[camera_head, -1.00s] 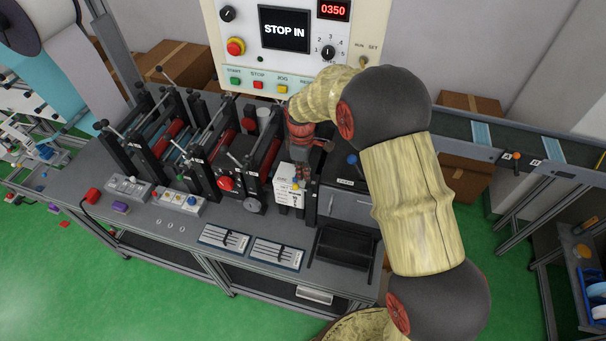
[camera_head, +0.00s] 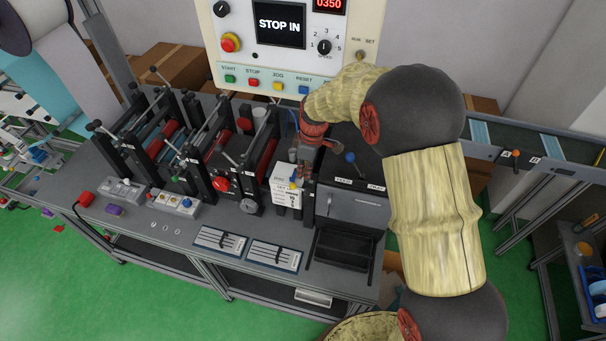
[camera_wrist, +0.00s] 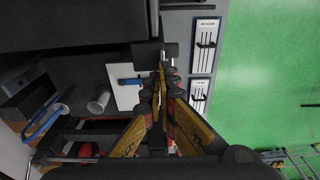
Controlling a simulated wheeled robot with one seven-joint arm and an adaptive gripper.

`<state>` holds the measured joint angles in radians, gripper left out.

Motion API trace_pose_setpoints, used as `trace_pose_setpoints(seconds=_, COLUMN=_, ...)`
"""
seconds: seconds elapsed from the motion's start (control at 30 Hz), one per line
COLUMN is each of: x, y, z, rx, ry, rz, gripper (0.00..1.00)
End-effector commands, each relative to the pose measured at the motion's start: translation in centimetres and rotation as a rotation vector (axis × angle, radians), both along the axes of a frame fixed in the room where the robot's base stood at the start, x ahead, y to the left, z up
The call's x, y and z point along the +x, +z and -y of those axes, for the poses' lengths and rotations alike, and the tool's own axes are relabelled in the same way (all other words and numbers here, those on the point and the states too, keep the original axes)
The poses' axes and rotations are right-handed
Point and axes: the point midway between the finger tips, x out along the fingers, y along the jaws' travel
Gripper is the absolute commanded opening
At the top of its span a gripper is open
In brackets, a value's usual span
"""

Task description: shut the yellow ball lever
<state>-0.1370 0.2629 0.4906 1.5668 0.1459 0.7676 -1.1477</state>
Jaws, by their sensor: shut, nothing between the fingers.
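A white box unit (camera_head: 286,192) with printed labels stands at the front of the machine in the head view; its pale top (camera_wrist: 124,95) shows in the wrist view. A blue handle (camera_wrist: 131,81) lies across that top. A small yellow spot (camera_head: 298,184) shows at the unit's upper right edge, partly behind my gripper; I cannot tell its lever's angle. No yellow ball is distinct in the wrist view. My gripper (camera_head: 303,176) points down at the unit's right side. Its fingers (camera_wrist: 162,70) are together and empty; whether they touch the lever is hidden.
Black roller frames (camera_head: 205,150) stand left of the unit. A blue-ball lever (camera_head: 350,158) and a grey box (camera_head: 346,205) stand to the right. Two slider panels (camera_head: 274,255) lie flat in front. The control panel (camera_head: 290,45) rises behind.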

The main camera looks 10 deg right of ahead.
Motion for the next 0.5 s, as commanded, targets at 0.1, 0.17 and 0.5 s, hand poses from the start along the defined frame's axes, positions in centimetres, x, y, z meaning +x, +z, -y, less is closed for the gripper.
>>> trace_pose_setpoints(seconds=0.1, x=-0.1, y=-0.2, z=0.3, rx=0.020, ry=-0.002, rz=0.008, gripper=0.00)
trace_pose_setpoints(seconds=0.17, x=-0.1, y=-0.2, z=0.4, rx=0.034, ry=-0.003, rz=0.014, gripper=0.00)
trace_pose_setpoints(seconds=0.5, x=-0.5, y=-0.6, z=1.6, rx=0.178, ry=-0.006, rz=0.077, gripper=0.00)
